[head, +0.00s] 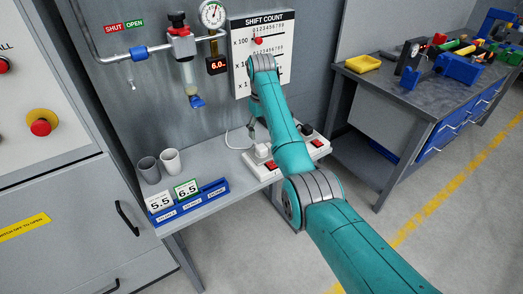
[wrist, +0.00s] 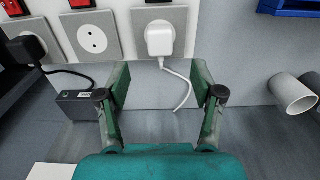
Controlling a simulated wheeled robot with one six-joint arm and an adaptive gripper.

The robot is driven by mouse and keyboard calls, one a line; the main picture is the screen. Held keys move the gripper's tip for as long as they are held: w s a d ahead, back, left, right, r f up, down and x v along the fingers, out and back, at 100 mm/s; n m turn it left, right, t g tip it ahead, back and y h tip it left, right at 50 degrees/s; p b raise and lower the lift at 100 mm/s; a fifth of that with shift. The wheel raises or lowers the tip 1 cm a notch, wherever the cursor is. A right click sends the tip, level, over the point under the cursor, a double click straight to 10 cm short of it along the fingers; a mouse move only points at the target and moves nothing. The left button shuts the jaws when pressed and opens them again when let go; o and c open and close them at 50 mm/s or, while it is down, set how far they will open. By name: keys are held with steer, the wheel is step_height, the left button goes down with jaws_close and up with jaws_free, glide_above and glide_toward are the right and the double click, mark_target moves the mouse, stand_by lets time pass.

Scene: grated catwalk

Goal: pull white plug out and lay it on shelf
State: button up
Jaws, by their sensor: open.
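The white plug (wrist: 160,40) sits in a socket of the white power strip (wrist: 120,45), and its white cable curls down toward me in the wrist view. In the head view the plug (head: 263,150) shows just left of my arm. My gripper (wrist: 160,88) is open and empty, with one finger on each side of the plug's cable. The fingertips look short of the plug's body, and I cannot tell the exact gap. The grey shelf (head: 213,161) has bare room left of the strip.
Two cups (head: 170,160) and a blue holder with number cards (head: 190,202) stand at the shelf's left. A workbench (head: 390,88) stands right.

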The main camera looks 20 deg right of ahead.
mark_target(261, 147)
steer(key=shift+f, duration=4.2)
jaws_close()
steer(key=shift+r, duration=0.1)
steer(key=shift+r, duration=2.9)
